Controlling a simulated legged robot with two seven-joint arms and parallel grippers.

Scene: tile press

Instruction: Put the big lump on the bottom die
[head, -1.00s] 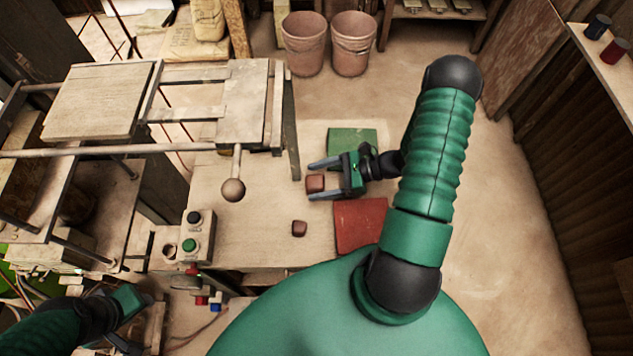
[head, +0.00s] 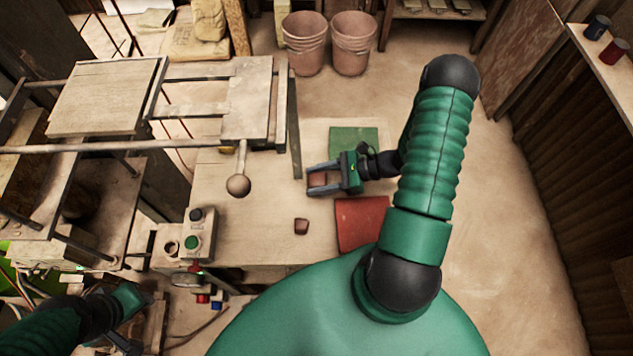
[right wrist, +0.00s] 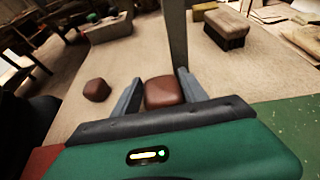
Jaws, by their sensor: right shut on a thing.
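The big lump, a reddish-brown rounded block (head: 318,179), is between the fingers of my right gripper (head: 322,180), which is shut on it over the bench. In the right wrist view the lump (right wrist: 163,93) sits between both fingers. A smaller brown lump (head: 301,226) lies on the bench nearer to me; it also shows in the right wrist view (right wrist: 97,90). The press (head: 250,100), with its ball-ended lever, stands to the left of the gripper. I cannot clearly make out the bottom die. My left gripper (head: 130,325) is low at the left, its fingers unclear.
A green mat (head: 354,140) lies behind the right gripper and a red mat (head: 361,222) in front of it. A button box (head: 195,232) stands at the bench's left. The press's upright (head: 294,130) is close to the right gripper. The bench middle (head: 250,200) is mostly clear.

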